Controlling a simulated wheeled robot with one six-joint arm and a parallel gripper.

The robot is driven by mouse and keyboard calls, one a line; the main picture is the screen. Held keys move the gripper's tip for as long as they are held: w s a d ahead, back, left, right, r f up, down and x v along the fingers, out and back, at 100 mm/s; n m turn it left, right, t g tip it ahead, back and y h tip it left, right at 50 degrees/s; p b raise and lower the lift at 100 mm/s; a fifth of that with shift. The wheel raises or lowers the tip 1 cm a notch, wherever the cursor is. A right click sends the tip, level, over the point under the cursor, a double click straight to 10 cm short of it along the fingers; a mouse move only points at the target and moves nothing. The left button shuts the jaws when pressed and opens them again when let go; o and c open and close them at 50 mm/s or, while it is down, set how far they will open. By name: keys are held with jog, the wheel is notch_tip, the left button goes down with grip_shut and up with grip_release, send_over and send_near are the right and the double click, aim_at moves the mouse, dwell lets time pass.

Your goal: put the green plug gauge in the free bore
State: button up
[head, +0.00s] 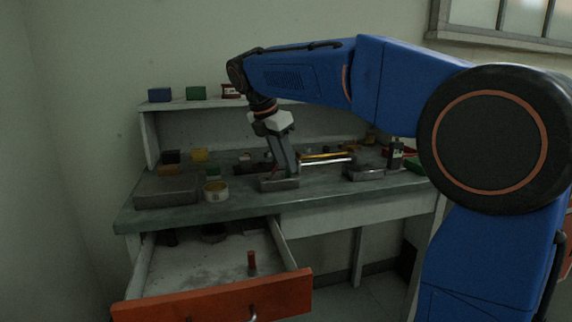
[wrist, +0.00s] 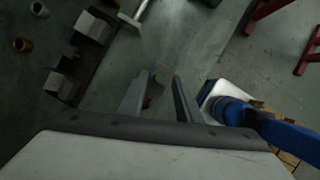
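My gripper (head: 286,172) points down over the bench, its tips close above or at a low grey block (head: 279,185); I cannot tell if they touch it. In the wrist view the two fingers of my gripper (wrist: 162,88) stand apart. A small dim greenish patch (wrist: 159,74) shows between the tips, with a reddish bit beside the left finger. I cannot tell whether this is the green plug gauge or whether the fingers grip it. No bore can be made out clearly. A red plug-like piece (head: 252,262) stands upright in the open drawer.
The drawer (head: 210,300) with an orange front juts out below the workbench (head: 240,203). Blue, green and red boxes line the back shelf (head: 175,105).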

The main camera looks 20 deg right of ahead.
jog(key=v, duration=1)
jog(key=shift+r, duration=0.4)
jog(key=s+d+f+m+t+y, duration=0.1)
jog(key=s+d+f+m, duration=0.45)
jog(key=s, duration=0.25)
jog(key=s+d+f+m+y, duration=0.1)
jog(key=s+d+f+m, duration=0.35)
jog(key=s+f, duration=0.3)
jog(key=s+d+f+m+t+y, duration=0.1)
jog(key=s+f+m+t+y, duration=0.1)
jog(key=s+f+m, duration=1)
jog(key=s+f, duration=0.4)
jog(key=f, duration=0.3)
jog(key=shift+d+f+m, duration=0.2)
jog(key=shift+d+m, duration=0.1)
jog(key=shift+d, duration=0.05)
